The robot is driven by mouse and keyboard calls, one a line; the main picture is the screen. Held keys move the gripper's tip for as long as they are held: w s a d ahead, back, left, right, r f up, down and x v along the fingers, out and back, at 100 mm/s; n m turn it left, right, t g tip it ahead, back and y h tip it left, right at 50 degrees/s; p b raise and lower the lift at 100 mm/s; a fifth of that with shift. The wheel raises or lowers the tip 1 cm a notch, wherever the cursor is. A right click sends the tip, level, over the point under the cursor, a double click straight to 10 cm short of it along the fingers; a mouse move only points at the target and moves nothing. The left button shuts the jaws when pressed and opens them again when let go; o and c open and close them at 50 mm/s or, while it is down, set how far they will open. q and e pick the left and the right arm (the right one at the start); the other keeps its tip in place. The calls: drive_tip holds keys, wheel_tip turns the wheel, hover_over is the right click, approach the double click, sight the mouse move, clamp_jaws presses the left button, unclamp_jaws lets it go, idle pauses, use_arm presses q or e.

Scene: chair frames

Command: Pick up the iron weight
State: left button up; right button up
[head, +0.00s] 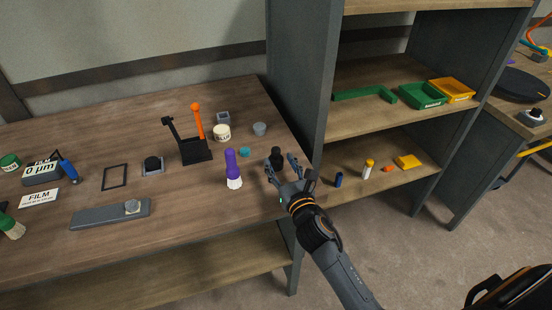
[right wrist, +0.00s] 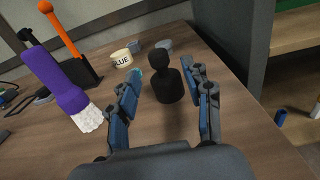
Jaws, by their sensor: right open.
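The iron weight (head: 276,157) looks like a small black piece with a round knob on a wider base. It stands upright near the right edge of the wooden table (head: 150,235). In the right wrist view the weight (right wrist: 168,82) shows just beyond and between the fingers, with its base around the fingertips' level. My right gripper (head: 287,168) is open, and its fingers (right wrist: 168,92) point at the weight, one on each side. I cannot tell whether either finger touches it. My left gripper is not in view.
A black stand (head: 195,152) holds an orange-handled tool. A shelf unit (head: 300,75) rises at the right.

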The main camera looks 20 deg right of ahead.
sight(277, 156)
drive_tip(key=w, duration=0.4)
drive_tip(key=shift+w+d+p, duration=0.15)
drive_tip(key=shift+w+p, duration=0.1)
drive_tip(key=shift+p, duration=0.05)
drive_tip(key=shift+r, duration=0.1)
drive_tip(key=shift+c, duration=0.2)
clamp_jaws()
